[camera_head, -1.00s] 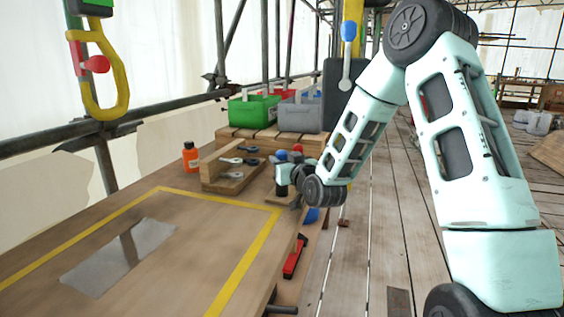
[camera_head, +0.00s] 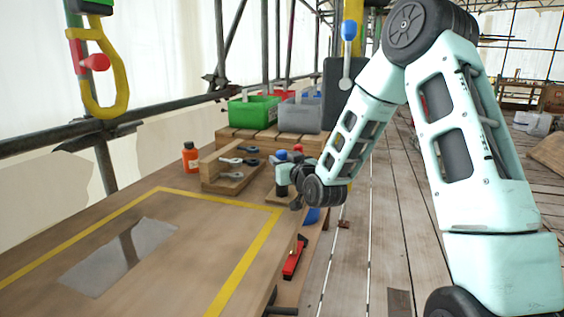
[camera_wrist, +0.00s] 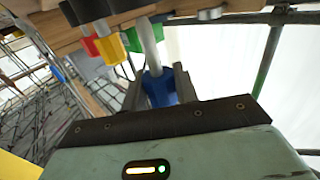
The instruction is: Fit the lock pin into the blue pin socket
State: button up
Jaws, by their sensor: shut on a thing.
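My gripper (camera_wrist: 160,83) is shut on a blue-headed pin (camera_wrist: 159,90). The blue head sits between the two grey fingers in the wrist view. A grey metal shaft (camera_wrist: 150,42) runs from it toward the wooden board at the top. I take this as the lock pin. I cannot tell whether the shaft's end touches anything.
Red (camera_wrist: 90,46) and yellow (camera_wrist: 110,48) parts sit left of the pin. A wooden tool rack (camera_head: 228,181), an orange bottle (camera_head: 190,157), green (camera_head: 253,112) and grey (camera_head: 299,117) crates stand beyond. A red tool (camera_head: 294,258) lies along the right edge. The table's middle is mostly clear.

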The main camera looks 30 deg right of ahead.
jog(key=shift+f+b, duration=1)
jog(key=shift+f, duration=0.05)
jog(key=o, duration=1.1)
jog(key=shift+c, duration=0.2)
